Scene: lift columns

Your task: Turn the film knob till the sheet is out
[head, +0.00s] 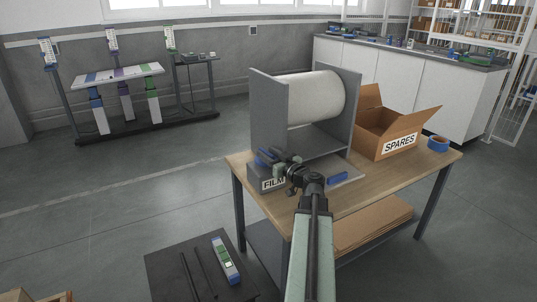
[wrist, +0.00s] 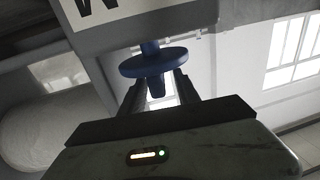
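The film dispenser (head: 268,110) stands on the wooden table, with a large white roll (head: 315,97) between two grey side plates. Its low front box carries the label FILM (head: 272,184). The blue film knob (head: 265,156) is at that box, partly hidden by my gripper (head: 288,170). In the wrist view the knob (wrist: 153,62) is a blue disc with a narrow grip bar pointing at me. My gripper's fingers (wrist: 156,92) are apart on either side of the bar, with a visible gap at the right finger. I cannot make out any sheet coming out.
An open SPARES carton (head: 385,130) and a blue tape roll (head: 438,143) stand right of the dispenser. A low dark stand (head: 170,275) is at the lower left.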

